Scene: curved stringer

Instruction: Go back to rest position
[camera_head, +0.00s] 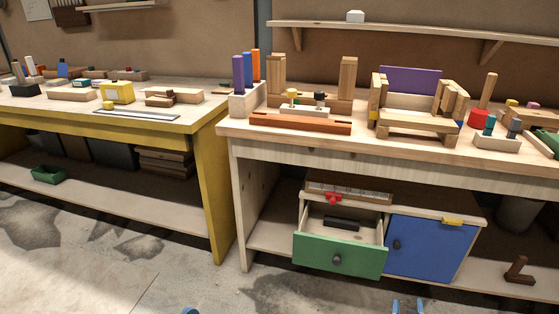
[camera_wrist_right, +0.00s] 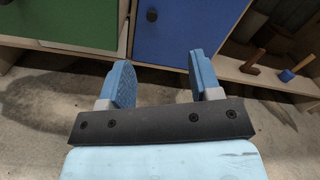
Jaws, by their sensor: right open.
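My right gripper (camera_head: 408,306) shows at the bottom edge of the head view, its two blue fingertips apart. In the right wrist view the gripper (camera_wrist_right: 160,72) is open and empty, with bare floor between its fingers. It is in front of the low cabinet with the blue door (camera_head: 428,247), which also shows in the wrist view (camera_wrist_right: 185,30). A small blue tip of my left gripper (camera_head: 190,311) shows at the bottom edge; its jaws are cut off. The green drawer (camera_head: 340,255) is pulled open, with a dark block (camera_head: 342,223) inside.
The right workbench (camera_head: 300,140) holds wooden blocks and a purple-backed block structure (camera_head: 410,80). A yellow-legged bench (camera_head: 209,185) stands left. A brown hammer-like piece (camera_head: 519,270) is on the lower shelf at right. The floor (camera_head: 110,265) in front is clear.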

